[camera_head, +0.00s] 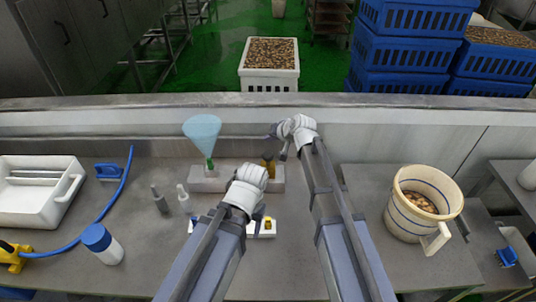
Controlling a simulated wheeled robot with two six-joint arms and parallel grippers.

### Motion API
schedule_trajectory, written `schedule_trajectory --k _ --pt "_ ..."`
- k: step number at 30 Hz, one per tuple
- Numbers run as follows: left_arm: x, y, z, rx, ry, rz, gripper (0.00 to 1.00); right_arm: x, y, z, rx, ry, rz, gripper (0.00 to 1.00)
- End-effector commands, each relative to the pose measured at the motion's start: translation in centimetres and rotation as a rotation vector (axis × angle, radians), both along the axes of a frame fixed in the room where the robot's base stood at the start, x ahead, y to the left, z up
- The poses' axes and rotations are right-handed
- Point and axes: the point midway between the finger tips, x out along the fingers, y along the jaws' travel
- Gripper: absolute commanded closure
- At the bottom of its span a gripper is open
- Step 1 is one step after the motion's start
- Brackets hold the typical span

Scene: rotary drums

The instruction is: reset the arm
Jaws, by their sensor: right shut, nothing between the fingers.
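My right gripper (278,140) is at the end of the right arm, which reaches far forward to the back of the grey worktop. Its fingers are shut and hold nothing. They are close to a brown bottle-like object (268,164) on a grey block; I cannot tell whether they touch. My left arm reaches in from the bottom, and its white wrist is near the middle of the worktop.
Small bottles (160,200) and a blue-capped jar (103,244) stand to the left, near a white basin (40,192) and a blue hose (112,200). A cream bucket (400,215) stands at the right.

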Motion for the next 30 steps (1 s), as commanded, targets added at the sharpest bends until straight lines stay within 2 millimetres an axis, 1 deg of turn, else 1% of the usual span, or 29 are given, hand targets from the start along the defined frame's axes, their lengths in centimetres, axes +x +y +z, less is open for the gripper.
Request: schedule_trajectory --k 7,8,11,14,15,17,18,20,21,24,27,30 --pt "0.0 0.0 0.0 -0.001 0.000 0.007 0.42 -0.1 0.0 0.0 -0.001 0.000 0.001 1.00" --pt "0.0 0.0 -0.2 -0.001 0.000 0.006 0.42 -0.5 0.1 -0.3 -0.007 0.006 0.007 1.00" --pt "0.0 0.0 -0.9 -0.001 0.000 0.005 0.42 -3.1 0.6 -2.0 -0.058 0.043 0.052 1.00" --pt "0.0 0.0 -2.1 -0.001 0.000 0.004 0.42 -8.0 0.9 -4.8 -0.156 0.119 0.132 1.00" --pt "0.0 0.0 -2.6 -0.001 0.000 0.004 0.42 -10.4 0.8 -6.0 -0.205 0.157 0.170 1.00" --pt "0.0 0.0 -3.4 -0.001 0.000 0.003 0.42 -13.9 0.5 -7.8 -0.282 0.216 0.225 1.00" --pt "0.0 0.0 -3.8 -0.001 0.000 0.003 0.42 -16.2 0.1 -8.9 -0.333 0.257 0.257 1.00" --pt "0.0 0.0 -4.5 0.000 0.000 0.003 0.42 -19.5 -0.6 -10.2 -0.408 0.315 0.305 1.00" --pt "0.0 0.0 -4.9 0.000 0.000 0.002 0.42 -21.5 -1.2 -10.9 -0.456 0.352 0.331 1.00" --pt "0.0 0.0 -5.7 0.000 0.000 0.001 0.42 -25.9 -2.7 -12.3 -0.560 0.438 0.385 1.00" --pt "0.0 0.0 -6.3 0.000 0.000 0.001 0.42 -29.1 -4.1 -13.0 -0.639 0.503 0.421 1.00" --pt "0.0 0.0 -6.6 0.000 0.000 0.001 0.42 -31.0 -5.0 -13.2 -0.689 0.547 0.440 1.00"
